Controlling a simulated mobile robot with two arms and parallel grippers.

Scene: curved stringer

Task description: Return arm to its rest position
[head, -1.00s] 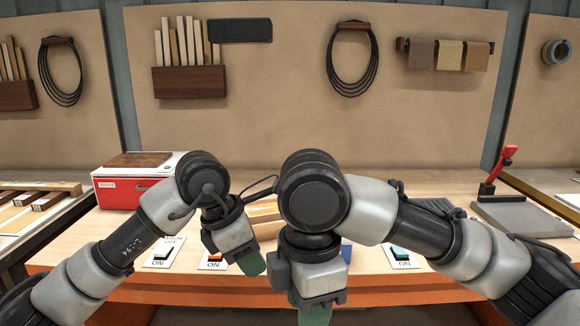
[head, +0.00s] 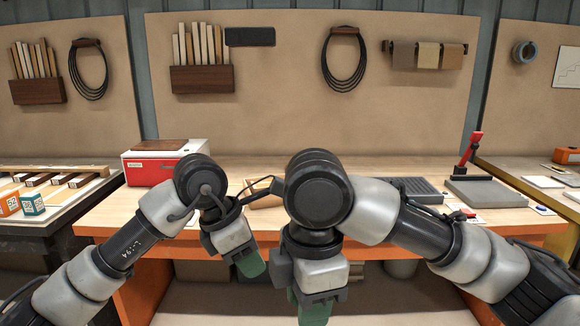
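My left gripper (head: 249,264) hangs downward left of centre in the head view, in front of the workbench's front edge. Its green fingertip pad shows, but the gap between its fingers does not. My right gripper (head: 315,308) hangs downward at the lower centre, partly cut off by the frame's bottom edge. Its green pad also shows, and I cannot see between its fingers. Both arms are bent at the elbow, with the wrists close together. I see no object in either gripper, but their inner sides are hidden.
The wooden workbench (head: 110,218) with an orange front lies ahead. On it are a red and white box (head: 150,170), a grey ribbed tray (head: 418,186) and a grey plate with a red handle (head: 486,192). A side table (head: 40,222) with wooden strips stands left.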

